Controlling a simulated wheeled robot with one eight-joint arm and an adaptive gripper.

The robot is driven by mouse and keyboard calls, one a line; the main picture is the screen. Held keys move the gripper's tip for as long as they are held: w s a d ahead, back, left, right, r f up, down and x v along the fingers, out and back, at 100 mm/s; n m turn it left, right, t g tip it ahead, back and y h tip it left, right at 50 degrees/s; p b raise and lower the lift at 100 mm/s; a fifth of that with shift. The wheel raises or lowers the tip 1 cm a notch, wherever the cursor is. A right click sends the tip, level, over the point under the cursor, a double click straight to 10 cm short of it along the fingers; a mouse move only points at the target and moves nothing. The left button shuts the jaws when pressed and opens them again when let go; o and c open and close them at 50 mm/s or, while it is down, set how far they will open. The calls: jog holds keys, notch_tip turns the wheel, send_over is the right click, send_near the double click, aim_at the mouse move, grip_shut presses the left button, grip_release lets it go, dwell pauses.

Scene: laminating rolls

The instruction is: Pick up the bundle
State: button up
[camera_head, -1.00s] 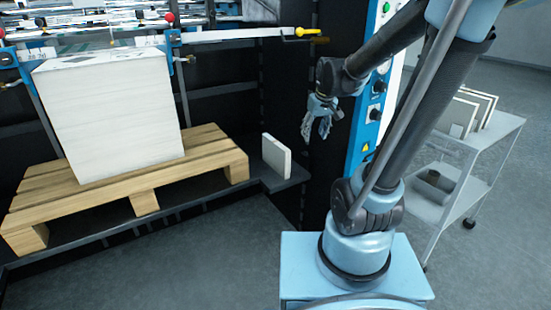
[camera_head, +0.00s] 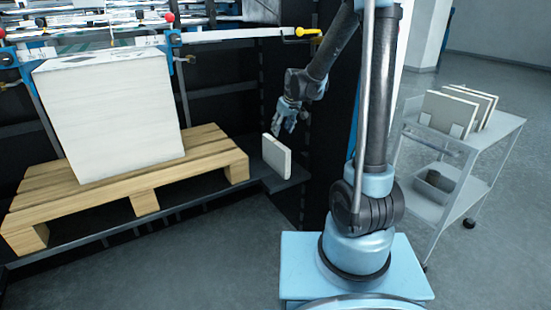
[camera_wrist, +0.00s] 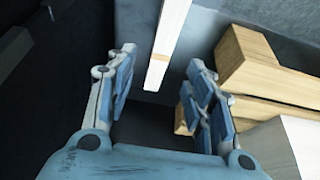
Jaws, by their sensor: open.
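The bundle (camera_head: 276,157) is a thin white block standing upright on edge on a dark ledge, just right of the pallet. In the wrist view the bundle (camera_wrist: 168,42) shows as a narrow pale strip from the top edge down to between my two fingers.
A wooden pallet (camera_head: 142,202) with a tall white stack (camera_head: 112,115) stands to the left. A grey trolley (camera_head: 478,148) with several upright white bundles (camera_head: 450,112) stands at the right. A dark machine frame is close behind my gripper. The floor in front is clear.

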aim_at(278, 142)
jog(key=x, duration=1.1)
jog(key=shift+a+x, duration=0.2)
jog(key=shift+x, duration=2.4)
jog(key=shift+s, duration=0.1)
grip_shut()
